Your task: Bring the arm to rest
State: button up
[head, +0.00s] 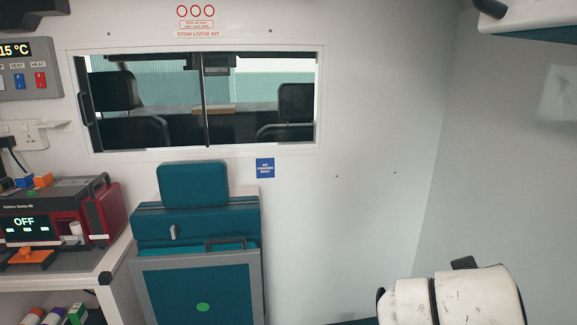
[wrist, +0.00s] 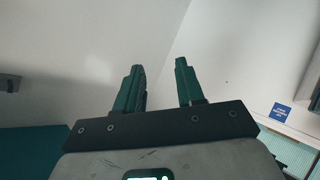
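My gripper (wrist: 160,78) shows in the wrist view with two green fingers standing apart. Nothing is between them, only pale wall behind. In the head view a white, scuffed part of my arm (head: 460,297) shows at the lower right; the gripper itself is outside that view. The fingers appear clear of any surface.
A teal folding seat (head: 192,225) is on the wall below a window (head: 203,100). A red device (head: 95,215) reading OFF stands on a white shelf (head: 75,265) at left. A blue sign shows on the wall (head: 265,168).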

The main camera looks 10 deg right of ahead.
jog(key=s+a+f+n+g+y, duration=0.1)
jog(key=s+f+g+y, duration=0.1)
jog(key=s+f, duration=0.55)
jog(key=s+a+f+g+y, duration=0.15)
jog(key=s+f, duration=0.25)
jog(key=f, duration=0.7)
jog(key=s+a+f+n+g+y, duration=0.1)
jog(key=s+a+f+y, duration=0.15)
jog(key=s+f, duration=0.5)
jog(key=s+a+f+g+y, duration=0.2)
jog(key=s+f, duration=0.4)
jog(key=s, duration=0.3)
jog(key=shift+a+f+m, duration=0.2)
jog(key=shift+f+m, duration=0.2)
jog(key=shift+g, duration=0.25)
